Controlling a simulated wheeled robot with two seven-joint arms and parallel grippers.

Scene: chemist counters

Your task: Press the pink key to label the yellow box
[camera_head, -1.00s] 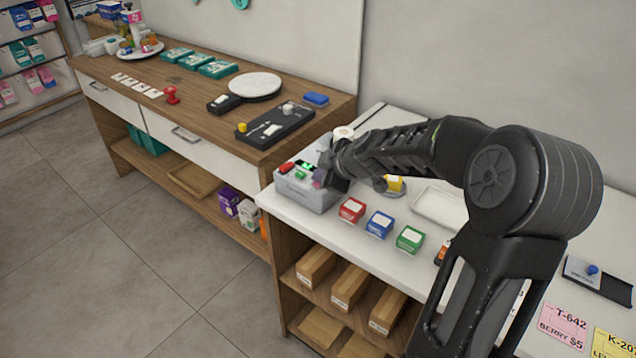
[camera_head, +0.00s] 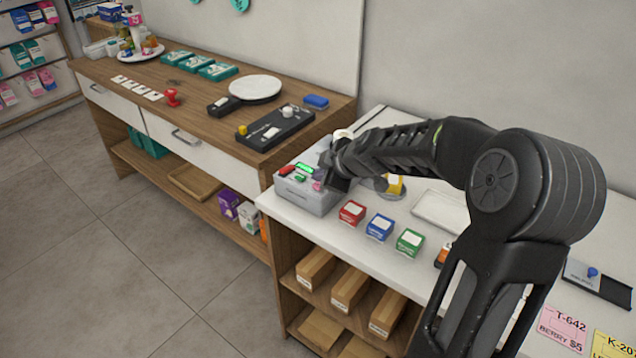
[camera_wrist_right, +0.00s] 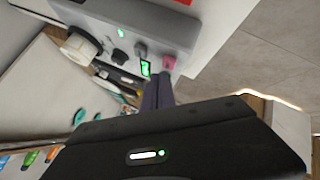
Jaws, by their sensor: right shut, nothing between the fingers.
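The grey label machine (camera_head: 308,200) stands at the left end of the white counter. Its pink key (camera_head: 317,186) is at the right of its top and also shows in the right wrist view (camera_wrist_right: 169,62). My right gripper (camera_head: 325,180) is shut and empty, its fingertips pointing down beside the pink key. In the right wrist view the fingertips (camera_wrist_right: 157,88) are close below the key; I cannot tell whether they touch it. The yellow box (camera_head: 396,186) sits behind my arm on a round grey plate, partly hidden. My left gripper is not in view.
The machine also has a red key (camera_head: 286,170) and a lit green display (camera_head: 304,168). Red (camera_head: 352,212), blue (camera_head: 380,227) and green (camera_head: 410,242) boxes stand along the counter's front. A white tray (camera_head: 440,208) lies behind them. A wooden counter (camera_head: 190,105) adjoins at left.

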